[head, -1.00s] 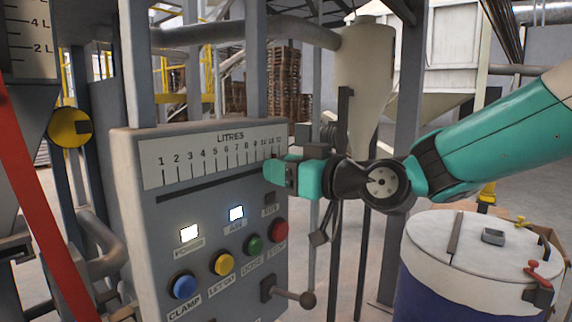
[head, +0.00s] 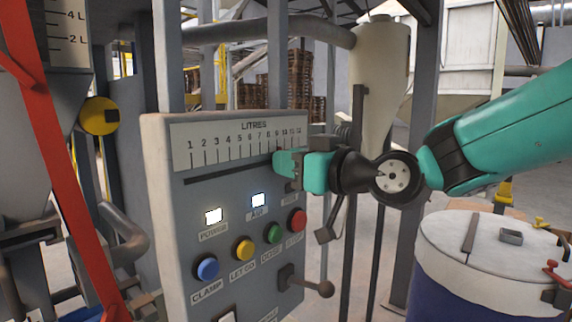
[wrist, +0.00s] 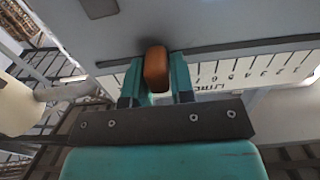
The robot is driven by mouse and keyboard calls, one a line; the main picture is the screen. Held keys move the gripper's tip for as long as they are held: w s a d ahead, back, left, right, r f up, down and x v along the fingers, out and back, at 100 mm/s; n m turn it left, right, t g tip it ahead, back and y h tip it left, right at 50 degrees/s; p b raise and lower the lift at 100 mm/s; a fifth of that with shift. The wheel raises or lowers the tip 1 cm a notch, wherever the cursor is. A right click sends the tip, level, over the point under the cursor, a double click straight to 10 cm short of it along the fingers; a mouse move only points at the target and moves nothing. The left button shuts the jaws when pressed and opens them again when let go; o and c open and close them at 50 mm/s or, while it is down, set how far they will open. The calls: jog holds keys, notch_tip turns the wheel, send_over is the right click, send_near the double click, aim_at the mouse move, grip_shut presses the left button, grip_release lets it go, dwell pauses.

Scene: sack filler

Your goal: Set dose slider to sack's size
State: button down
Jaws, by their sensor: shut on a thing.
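The dose slider's orange-brown knob (wrist: 156,68) sits between the two teal fingers of my gripper (wrist: 157,88) in the wrist view. My gripper (head: 285,163) is shut on it at the panel's slot (head: 228,171). In the head view the fingertips hide the knob. They lie under the upper part of the LITRES scale (head: 240,141), which runs 1 to 12, with their left edge around the 9 mark. The exact setting cannot be read. No sack can be made out in these frames.
Below the slot are lit lamps, a blue CLAMP button (head: 207,268), yellow, green and red (head: 297,220) buttons, and a ball-ended lever (head: 325,289). A lidded drum (head: 490,245) stands at right. A red bar (head: 45,130) and a graduated hopper (head: 68,30) are at left.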

jog(key=c, duration=1)
grip_release()
jog(key=shift+c, duration=0.2)
jog(key=shift+s, duration=0.1)
jog(key=b+v, duration=0.7)
jog(key=v, duration=1)
jog(key=shift+d, duration=0.2)
jog(key=shift+s, duration=0.15)
jog(key=s+a+f+g+h, duration=0.2)
jog(key=s+f+g, duration=0.15)
jog(key=f, duration=0.35)
jog(key=s+a+f+g+h, duration=0.2)
jog(key=f+g, duration=0.2)
jog(key=f, duration=0.3)
jog(key=s+d+f+m+g+h, duration=0.2)
jog(key=s+d+f+g+h, duration=0.1)
jog(key=s+f, duration=0.6)
jog(key=shift+d+f+g+h, duration=0.25)
jog(key=shift+d+g+h, duration=0.05)
jog(key=shift+g+h, duration=0.65)
